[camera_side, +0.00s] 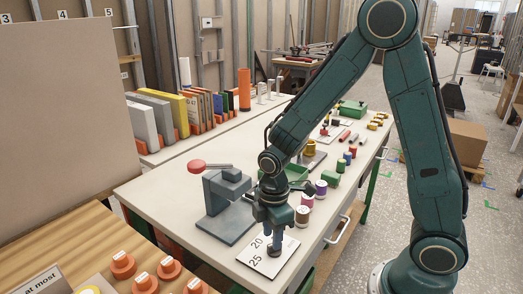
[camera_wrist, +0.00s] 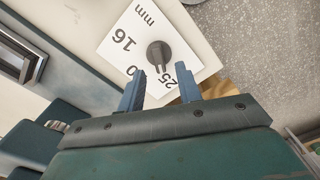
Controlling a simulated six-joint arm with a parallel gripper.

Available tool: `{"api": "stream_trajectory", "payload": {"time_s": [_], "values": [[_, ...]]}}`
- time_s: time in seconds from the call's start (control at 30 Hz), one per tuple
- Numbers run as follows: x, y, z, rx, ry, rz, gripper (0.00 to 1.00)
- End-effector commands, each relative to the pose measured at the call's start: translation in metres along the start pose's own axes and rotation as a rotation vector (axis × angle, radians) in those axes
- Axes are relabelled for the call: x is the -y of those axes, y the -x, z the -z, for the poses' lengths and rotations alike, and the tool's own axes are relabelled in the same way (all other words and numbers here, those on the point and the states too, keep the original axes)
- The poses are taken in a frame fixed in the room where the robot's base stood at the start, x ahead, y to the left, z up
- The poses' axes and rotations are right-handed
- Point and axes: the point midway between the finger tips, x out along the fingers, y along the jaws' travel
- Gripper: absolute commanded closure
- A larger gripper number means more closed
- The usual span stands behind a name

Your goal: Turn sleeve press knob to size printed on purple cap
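The sleeve press (camera_side: 222,197) is grey with a red handle end. In front of it lies a white dial card (camera_side: 263,263) with 20 and 25 readable; the wrist view shows the card (camera_wrist: 118,52) with mm, 16, a partly covered number and 25. The dark round knob (camera_wrist: 160,52) has a narrow bar running towards the 25 side; its exact setting is unclear. My gripper (camera_side: 275,250) points down over the card. In the wrist view its fingers (camera_wrist: 162,82) are apart, with the knob just beyond the tips.
Another purple-topped piece (camera_side: 321,187) and several coloured spools stand farther back along the bench. A green tray (camera_side: 296,172) is behind my wrist. Orange knobs (camera_side: 123,265) sit on the wooden table at front left. The card lies near the bench's front edge.

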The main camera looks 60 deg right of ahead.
Motion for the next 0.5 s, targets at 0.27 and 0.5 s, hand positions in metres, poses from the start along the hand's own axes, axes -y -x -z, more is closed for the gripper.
{"api": "stream_trajectory", "payload": {"time_s": [0.27,0.5], "values": [[0.000,-0.023,0.000,0.001,0.000,0.001,0.65],[0.000,-0.029,0.000,0.000,0.000,0.000,0.65]]}}
